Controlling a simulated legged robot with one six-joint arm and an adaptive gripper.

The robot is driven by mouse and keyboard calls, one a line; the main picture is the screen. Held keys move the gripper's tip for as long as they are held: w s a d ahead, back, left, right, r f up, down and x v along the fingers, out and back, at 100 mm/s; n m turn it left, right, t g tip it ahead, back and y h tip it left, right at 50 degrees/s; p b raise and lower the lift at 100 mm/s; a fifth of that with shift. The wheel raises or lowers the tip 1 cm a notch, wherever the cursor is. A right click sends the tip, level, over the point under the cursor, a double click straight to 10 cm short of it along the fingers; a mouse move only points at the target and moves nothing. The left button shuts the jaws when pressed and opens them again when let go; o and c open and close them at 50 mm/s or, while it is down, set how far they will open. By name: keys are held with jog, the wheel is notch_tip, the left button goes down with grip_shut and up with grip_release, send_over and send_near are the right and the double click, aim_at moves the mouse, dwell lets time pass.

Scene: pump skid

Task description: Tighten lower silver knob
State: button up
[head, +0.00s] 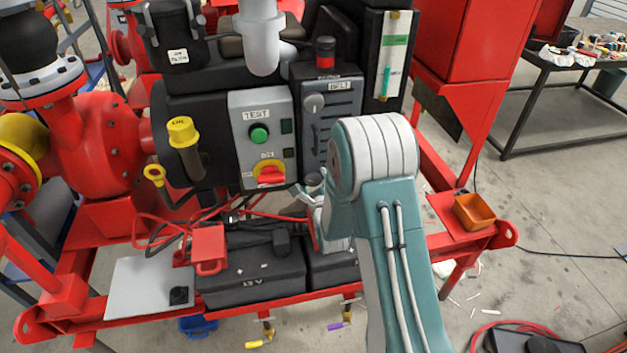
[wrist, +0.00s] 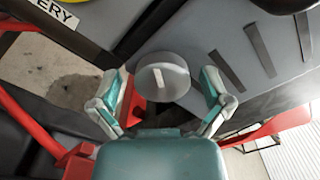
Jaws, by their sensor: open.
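The lower silver knob (wrist: 162,78) is a round grey disc with a raised pale bar across its face. In the wrist view it sits on the grey panel between the two fingers of my gripper (wrist: 165,80). The fingers are open, one on each side, with a visible gap to the knob. In the head view the lower knob (head: 314,179) shows just above my gripper (head: 308,198), which is partly hidden by my arm. An upper silver knob (head: 313,103) sits higher on the same panel.
Left of the knobs is a grey box with a green button (head: 259,134) and a red-yellow switch (head: 269,173). Below are black batteries (head: 250,275) and red cables. An orange bin (head: 474,212) stands on the red frame at right.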

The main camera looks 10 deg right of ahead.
jog(key=c, duration=1.2)
jog(key=shift+n, duration=0.4)
jog(key=n, duration=0.4)
jog(key=shift+f+n, duration=0.1)
jog(key=shift+n, duration=0.2)
jog(key=n, duration=0.4)
jog(key=shift+n, duration=0.3)
jog(key=n, duration=0.4)
jog(key=shift+s, duration=0.1)
jog(key=n, duration=0.4)
jog(key=shift+f, duration=0.1)
jog(key=shift+n, duration=0.5)
